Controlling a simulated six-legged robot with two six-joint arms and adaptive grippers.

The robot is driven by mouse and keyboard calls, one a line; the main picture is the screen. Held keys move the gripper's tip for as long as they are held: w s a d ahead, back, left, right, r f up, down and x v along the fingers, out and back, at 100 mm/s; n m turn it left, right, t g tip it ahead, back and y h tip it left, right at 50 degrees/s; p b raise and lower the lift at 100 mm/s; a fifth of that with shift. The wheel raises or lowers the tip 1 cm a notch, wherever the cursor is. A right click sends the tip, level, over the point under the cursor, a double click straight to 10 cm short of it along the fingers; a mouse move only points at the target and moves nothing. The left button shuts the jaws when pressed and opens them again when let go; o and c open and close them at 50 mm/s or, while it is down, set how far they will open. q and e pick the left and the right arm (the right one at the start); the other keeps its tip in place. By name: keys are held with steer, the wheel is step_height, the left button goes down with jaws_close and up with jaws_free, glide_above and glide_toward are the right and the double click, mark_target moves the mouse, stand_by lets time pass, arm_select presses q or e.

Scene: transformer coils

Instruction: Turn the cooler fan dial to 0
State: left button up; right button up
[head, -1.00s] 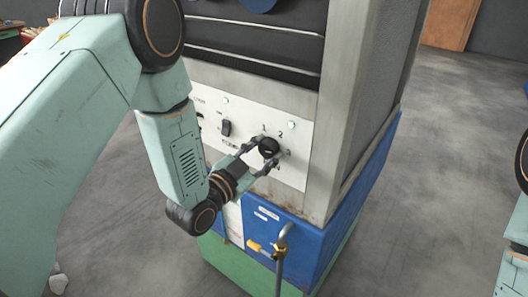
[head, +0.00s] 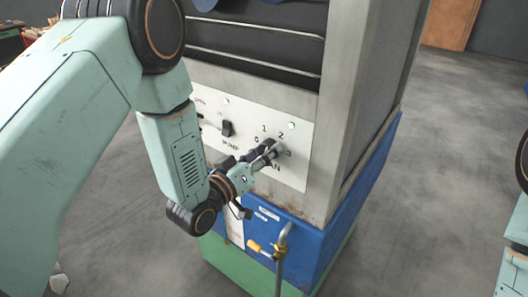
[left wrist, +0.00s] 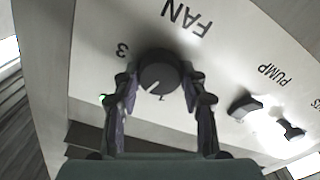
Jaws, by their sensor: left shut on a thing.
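The fan dial (left wrist: 158,70) is a round black knob on the white control panel (head: 297,178). In the left wrist view the panel is upside down, with FAN above the dial and a 3 to its left. A white pointer line on the dial runs toward the lower left; the numeral it lines up with is not clear. My left gripper (left wrist: 160,84) is shut on the dial, one finger on each side. In the head view the left gripper (head: 270,152) covers most of the dial, with 1 and 2 readable above it. My right gripper is not in view.
A black pump switch (head: 227,128) sits left of the dial and also shows in the left wrist view (left wrist: 246,104). A pipe with a yellow-handled valve (head: 258,247) stands below, in front of the blue base (head: 318,245). Bare floor lies to the right.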

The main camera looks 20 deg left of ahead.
arm_select(q)
steer(key=n+p, duration=0.1)
steer(key=n, duration=2)
steer(key=shift+s+f+p, duration=0.1)
steer(key=shift+f+p, duration=0.1)
steer(key=shift+p, duration=0.15)
steer(key=shift+n, duration=0.4)
steer(key=o, duration=1.1)
steer(key=shift+r, duration=0.15)
steer(key=shift+o, duration=0.2)
steer(key=v, duration=1.2)
